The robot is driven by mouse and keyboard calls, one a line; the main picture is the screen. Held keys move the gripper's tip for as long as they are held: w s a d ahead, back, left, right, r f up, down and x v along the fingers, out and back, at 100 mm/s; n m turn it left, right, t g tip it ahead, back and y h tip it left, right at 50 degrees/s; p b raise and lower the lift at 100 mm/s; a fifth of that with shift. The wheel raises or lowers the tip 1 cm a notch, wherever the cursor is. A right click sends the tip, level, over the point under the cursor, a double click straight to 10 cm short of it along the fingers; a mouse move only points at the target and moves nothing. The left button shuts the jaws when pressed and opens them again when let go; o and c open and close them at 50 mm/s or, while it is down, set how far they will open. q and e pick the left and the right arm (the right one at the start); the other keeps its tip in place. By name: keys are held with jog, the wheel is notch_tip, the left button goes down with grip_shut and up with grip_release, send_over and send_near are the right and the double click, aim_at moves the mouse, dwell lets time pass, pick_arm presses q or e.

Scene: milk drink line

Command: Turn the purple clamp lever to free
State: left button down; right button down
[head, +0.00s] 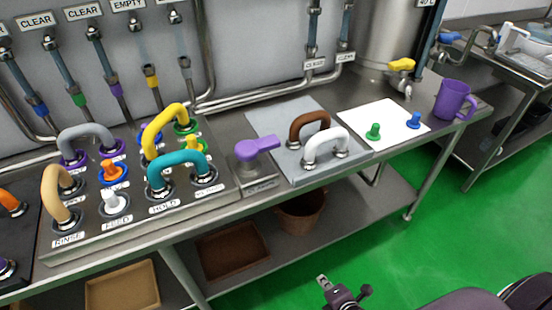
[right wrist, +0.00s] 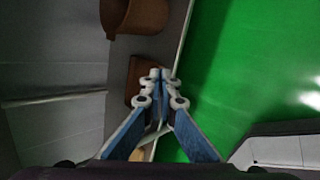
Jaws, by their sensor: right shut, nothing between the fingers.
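The purple clamp lever (head: 258,147) sits on a small grey block on the steel bench, between the valve panel and the grey board. Its round hub is at the left and its handle points to the right. A label on the block's front (head: 262,185) is too small to read. My right gripper (head: 323,282) is at the bottom of the head view, in front of the bench and well apart from the lever. In the right wrist view its fingers (right wrist: 159,77) are closed together and empty. The lever is not in the right wrist view. My left gripper is not in view.
The panel (head: 135,225) with several coloured handles and knobs stands left of the lever. Brown and white handles (head: 326,146) rise from the board at its right. A white mat (head: 365,112) with pegs and a purple mug (head: 453,100) lie farther right. A brown bin (head: 301,211) stands below.

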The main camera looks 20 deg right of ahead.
jog(key=w+a+r+n+t, duration=0.25)
jog(key=w+r+n, duration=0.25)
jog(key=r, duration=0.5)
jog(key=n+t+y+b, duration=0.25)
jog(key=n+t, duration=0.35)
jog(key=n, duration=0.6)
send_near(271, 149)
jog(key=w+p, duration=0.1)
jog(key=w, duration=0.1)
jog(key=w+p, duration=0.1)
jog(key=w, duration=0.1)
jog(key=w+p, duration=0.1)
jog(key=p, duration=0.1)
jog(key=shift+w+a, duration=0.35)
jog(key=shift+w, duration=0.65)
